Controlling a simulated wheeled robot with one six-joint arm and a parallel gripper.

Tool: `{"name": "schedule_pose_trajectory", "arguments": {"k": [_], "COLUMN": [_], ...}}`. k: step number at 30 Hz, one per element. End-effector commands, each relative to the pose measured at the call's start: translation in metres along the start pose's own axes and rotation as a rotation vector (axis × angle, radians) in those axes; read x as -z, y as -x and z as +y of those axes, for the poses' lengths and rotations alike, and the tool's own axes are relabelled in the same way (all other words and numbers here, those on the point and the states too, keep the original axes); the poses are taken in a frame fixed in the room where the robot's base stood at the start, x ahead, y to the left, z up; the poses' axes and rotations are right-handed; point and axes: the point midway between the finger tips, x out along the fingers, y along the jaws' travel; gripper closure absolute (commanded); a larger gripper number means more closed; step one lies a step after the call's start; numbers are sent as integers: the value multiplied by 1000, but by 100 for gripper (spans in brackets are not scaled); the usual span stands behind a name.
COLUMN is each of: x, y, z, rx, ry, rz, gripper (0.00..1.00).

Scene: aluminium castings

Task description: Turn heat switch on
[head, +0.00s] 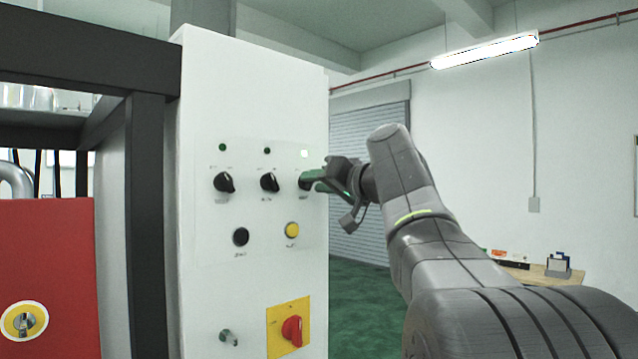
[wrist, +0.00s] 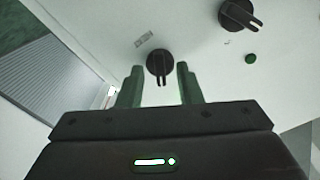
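The white control panel (head: 255,90) has a top row of three black rotary switches: a left one (head: 224,182), a middle one (head: 269,182) and a right one (head: 306,180). Their labels are too small to read, so I cannot tell which is heat. My gripper (head: 322,183) is at the right switch and partly hides it. In the wrist view, this switch (wrist: 160,62) lies between the open fingers of my gripper (wrist: 159,82), with a gap on each side. The indicator (head: 304,153) above it looks bright; the left (head: 222,147) and middle (head: 267,151) indicators look dark.
Below are a black button (head: 240,237), a yellow button (head: 292,230) and a red rotary switch (head: 292,330) on a yellow plate. A dark frame (head: 148,220) and red machine part (head: 50,260) stand left. Green floor (head: 355,310) is open behind the panel.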

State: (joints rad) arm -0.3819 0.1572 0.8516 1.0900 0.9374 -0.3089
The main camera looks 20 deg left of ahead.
Motion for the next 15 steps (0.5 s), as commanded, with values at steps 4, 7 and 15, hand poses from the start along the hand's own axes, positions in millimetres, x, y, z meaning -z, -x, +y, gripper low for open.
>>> {"name": "schedule_pose_trajectory", "arguments": {"k": [4, 7, 15], "x": [0, 0, -2], "y": [0, 0, 30], "z": [0, 0, 2], "rx": [0, 0, -2], "ry": [0, 1, 3], "rz": [0, 0, 3], "gripper": [68, 68, 68]}}
